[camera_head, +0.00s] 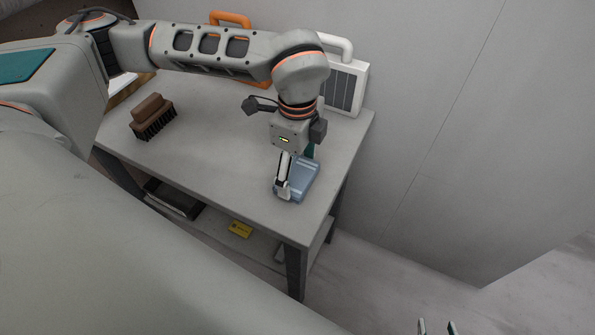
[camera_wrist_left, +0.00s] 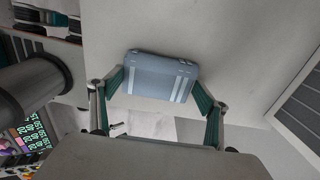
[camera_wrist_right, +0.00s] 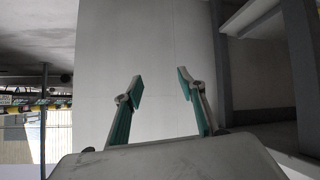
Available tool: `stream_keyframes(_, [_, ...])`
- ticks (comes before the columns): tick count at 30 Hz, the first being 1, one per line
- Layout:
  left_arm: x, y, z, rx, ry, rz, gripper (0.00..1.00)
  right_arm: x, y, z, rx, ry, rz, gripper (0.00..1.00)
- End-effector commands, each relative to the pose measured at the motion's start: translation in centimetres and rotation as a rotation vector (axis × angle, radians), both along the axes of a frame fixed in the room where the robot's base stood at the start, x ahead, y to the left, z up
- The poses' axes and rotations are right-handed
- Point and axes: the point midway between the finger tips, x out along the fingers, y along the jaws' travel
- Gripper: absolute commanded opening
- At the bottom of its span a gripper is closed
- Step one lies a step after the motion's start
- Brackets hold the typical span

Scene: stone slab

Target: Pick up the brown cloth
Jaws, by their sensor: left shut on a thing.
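I see no brown cloth in these views. The cloth appears to be on or just above the table top. My right gripper (camera_wrist_right: 159,85) is open and empty, away from the table; its tips show at the bottom of the head view (camera_head: 437,327).
A brown brush (camera_head: 152,117) with dark bristles stands at the table's left. A white-handled grey slatted panel (camera_head: 343,88) and an orange-handled thing (camera_head: 231,19) stand at the back by the wall. A yellow item (camera_head: 240,229) and a dark tray (camera_head: 173,198) are on the lower shelf.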

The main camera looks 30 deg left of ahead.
Motion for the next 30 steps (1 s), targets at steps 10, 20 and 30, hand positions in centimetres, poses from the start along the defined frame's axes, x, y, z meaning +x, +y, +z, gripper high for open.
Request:
stream_keyframes(10, [0.1, 0.0, 3.0, -0.001, -0.004, 0.000, 0.55, -0.5, 0.0, 0.0, 0.002, 0.011, -0.001, 0.40])
stream_keyframes(20, [0.1, 0.0, 11.7, -0.001, -0.007, 0.001, 0.55, -0.3, 0.3, 1.0, 0.012, 0.003, -0.001, 0.40])
stream_keyframes(30, [0.0, 0.0, 18.5, 0.000, -0.002, 0.000, 0.55, -0.4, 0.5, 1.1, 0.020, 0.007, 0.000, 0.40])
